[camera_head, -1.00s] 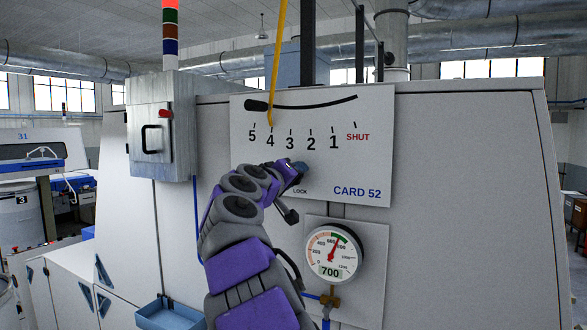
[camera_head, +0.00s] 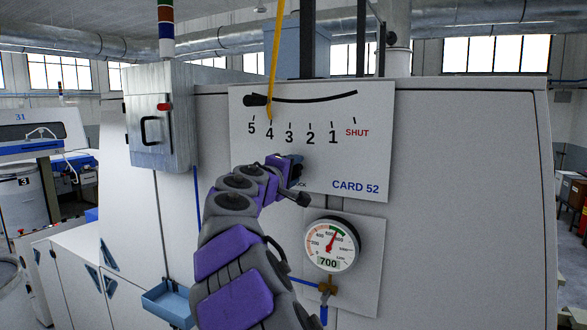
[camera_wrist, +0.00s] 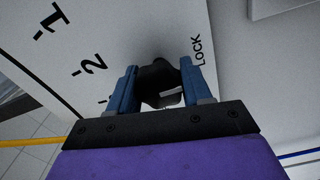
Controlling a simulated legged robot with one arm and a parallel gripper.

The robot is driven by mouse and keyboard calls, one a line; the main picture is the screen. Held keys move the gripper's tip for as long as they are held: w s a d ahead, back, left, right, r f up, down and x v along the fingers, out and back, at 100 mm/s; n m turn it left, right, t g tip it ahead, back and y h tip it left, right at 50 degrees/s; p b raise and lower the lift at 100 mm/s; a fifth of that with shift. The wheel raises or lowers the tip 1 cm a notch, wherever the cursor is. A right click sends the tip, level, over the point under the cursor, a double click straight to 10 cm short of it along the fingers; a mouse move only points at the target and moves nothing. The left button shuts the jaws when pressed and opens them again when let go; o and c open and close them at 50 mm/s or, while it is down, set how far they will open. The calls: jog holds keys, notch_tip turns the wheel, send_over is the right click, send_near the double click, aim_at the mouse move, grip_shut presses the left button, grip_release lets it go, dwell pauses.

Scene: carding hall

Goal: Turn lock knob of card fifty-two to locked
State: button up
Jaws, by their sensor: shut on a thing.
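The white CARD 52 plate (camera_head: 365,165) is on the front of a grey machine. The lock knob (camera_wrist: 160,76) is dark and sits between my two blue fingers in the wrist view, low on the plate by the word LOCK. My gripper (camera_wrist: 162,86) is shut on the knob; it also shows in the head view (camera_head: 296,168). In the head view my gripper hides the knob and part of the LOCK label. Exactly how the knob is turned is hard to tell.
A yellow pointer (camera_head: 273,75) hangs in front of the plate near the 4. A pressure gauge (camera_head: 331,245) and brass valve (camera_head: 327,288) sit just below. A grey control box (camera_head: 160,122) stands out at left; a blue tray (camera_head: 168,303) is low left.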

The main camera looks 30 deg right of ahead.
dwell(0.3)
jog(key=o, duration=0.7)
jog(key=shift+w, duration=0.1)
jog(key=shift+c, duration=0.2)
jog(key=o, duration=0.4)
jog(key=shift+w+a+f, duration=0.1)
jog(key=shift+w, duration=0.1)
jog(key=shift+s, duration=0.2)
jog(key=b+v, duration=0.3)
jog(key=v, duration=1.4)
jog(key=shift+a, duration=0.25)
